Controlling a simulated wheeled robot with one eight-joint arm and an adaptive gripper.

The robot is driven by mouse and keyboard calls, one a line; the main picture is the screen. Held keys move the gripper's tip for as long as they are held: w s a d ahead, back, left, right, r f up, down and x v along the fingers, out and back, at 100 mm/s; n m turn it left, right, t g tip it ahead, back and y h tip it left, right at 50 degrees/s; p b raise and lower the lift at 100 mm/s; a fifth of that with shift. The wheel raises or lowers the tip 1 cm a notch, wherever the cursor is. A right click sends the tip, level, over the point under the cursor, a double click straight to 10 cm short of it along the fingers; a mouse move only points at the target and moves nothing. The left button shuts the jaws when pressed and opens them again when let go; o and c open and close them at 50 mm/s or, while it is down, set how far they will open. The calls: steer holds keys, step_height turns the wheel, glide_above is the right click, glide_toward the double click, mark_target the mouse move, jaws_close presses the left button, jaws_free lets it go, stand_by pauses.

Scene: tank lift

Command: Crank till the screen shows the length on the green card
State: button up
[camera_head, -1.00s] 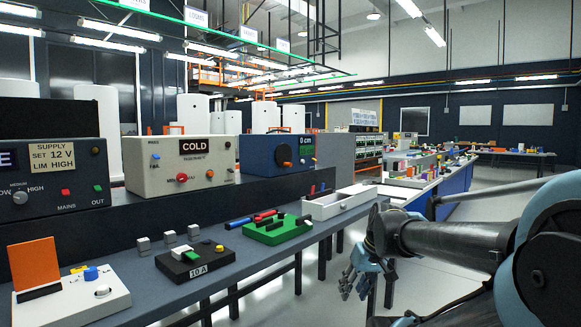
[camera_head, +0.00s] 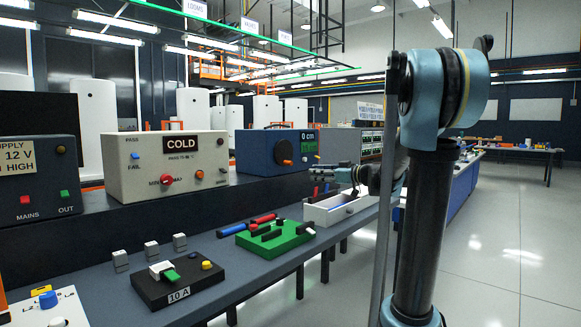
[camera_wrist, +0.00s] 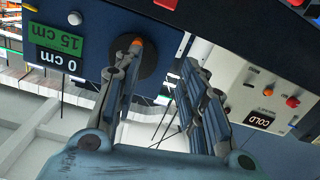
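The blue crank box (camera_head: 256,153) stands on the raised shelf at the back of the bench. Its front has a black crank disc (camera_head: 282,149) with an orange knob, and a screen (camera_head: 308,137) reading 0 cm. In the wrist view, upside down, the screen (camera_wrist: 58,63) reads 0 cm and the green card (camera_wrist: 58,37) beside it reads 15 cm. The orange knob (camera_wrist: 137,42) shows near one fingertip, which partly covers the disc; contact cannot be told. My gripper (camera_wrist: 160,58) is open and empty, with its fingers apart; it also shows before the box (camera_head: 325,173).
A cream COLD box (camera_head: 130,170) stands left of the crank box. A white open tray (camera_head: 322,214), a green block (camera_head: 275,240) with dark bars, and a black 10 A unit (camera_head: 178,283) lie on the bench below. Open floor lies to the right.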

mark_target(290, 163)
steer(key=shift+t+y, duration=0.3)
steer(key=shift+t, duration=0.1)
steer(key=w+x, duration=0.1)
steer(key=x, duration=0.5)
steer(key=w+d+r+x, duration=0.1)
steer(key=x, duration=0.5)
steer(key=w+d+x, duration=0.1)
steer(key=x, duration=0.6)
steer(key=shift+r, duration=0.4)
steer(key=shift+d, duration=0.1)
jaws_close()
